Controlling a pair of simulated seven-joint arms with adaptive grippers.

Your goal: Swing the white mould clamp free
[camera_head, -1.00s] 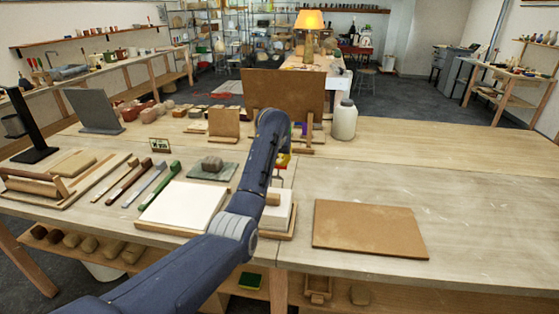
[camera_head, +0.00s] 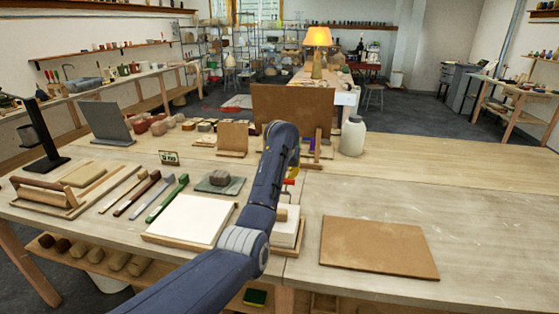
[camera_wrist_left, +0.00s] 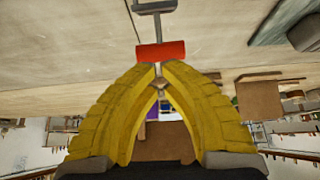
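The white mould (camera_head: 286,232) sits on a wooden board on the table, partly hidden behind my left arm. A small red handle (camera_head: 290,182) shows above it, by my left gripper (camera_head: 292,174). In the left wrist view this red handle (camera_wrist_left: 160,51) lies crosswise on a grey metal bracket (camera_wrist_left: 154,8), which I take to be the clamp. My left gripper (camera_wrist_left: 158,68) has its yellow fingertips together, right at the handle's near edge. I see nothing held between them; whether they touch the handle is unclear. My right gripper is out of view.
A white slab (camera_head: 188,219) lies left of the mould, a brown board (camera_head: 378,247) to the right. A tall brown panel (camera_head: 293,108) and a white jar (camera_head: 352,136) stand behind. Tools lie at left. The table's right side is mostly clear.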

